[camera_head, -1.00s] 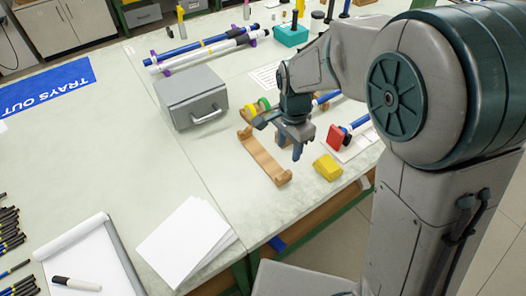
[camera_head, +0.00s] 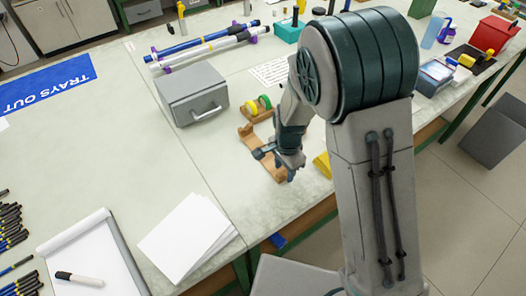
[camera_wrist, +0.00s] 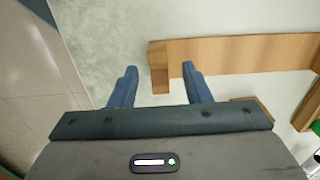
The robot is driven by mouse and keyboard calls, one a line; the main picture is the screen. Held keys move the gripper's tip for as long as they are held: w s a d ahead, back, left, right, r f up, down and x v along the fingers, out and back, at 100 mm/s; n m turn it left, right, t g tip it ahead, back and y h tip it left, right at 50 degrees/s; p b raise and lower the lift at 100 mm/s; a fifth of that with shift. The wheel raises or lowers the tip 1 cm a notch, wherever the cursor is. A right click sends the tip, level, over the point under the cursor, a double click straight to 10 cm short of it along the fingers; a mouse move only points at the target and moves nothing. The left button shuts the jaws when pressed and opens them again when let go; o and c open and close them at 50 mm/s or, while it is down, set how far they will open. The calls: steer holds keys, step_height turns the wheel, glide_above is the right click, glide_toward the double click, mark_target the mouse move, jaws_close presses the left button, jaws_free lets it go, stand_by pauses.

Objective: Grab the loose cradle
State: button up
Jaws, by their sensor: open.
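The loose cradle is a light-brown wooden piece (camera_head: 249,141) with raised ends, lying on the pale bench top in the head view. My gripper (camera_head: 284,174) is at its near end and hides part of it. In the wrist view the cradle's long bar (camera_wrist: 245,54) runs off to the right. Its end block appears between the two blue fingertips of my gripper (camera_wrist: 160,68), with a gap to the left finger and the right finger close to the wood. The fingers are apart. Whether either touches the wood cannot be told.
A grey box with a handle (camera_head: 192,96) stands left of the cradle. Green and yellow rings (camera_head: 258,105) lie at its far end. A yellow block (camera_head: 322,164) is just right of my gripper, partly hidden by my arm. White paper (camera_head: 188,238) lies nearer, by the bench edge.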

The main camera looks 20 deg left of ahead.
steer(key=shift+f, duration=0.75)
steer(key=shift+c, duration=0.3)
jaws_close()
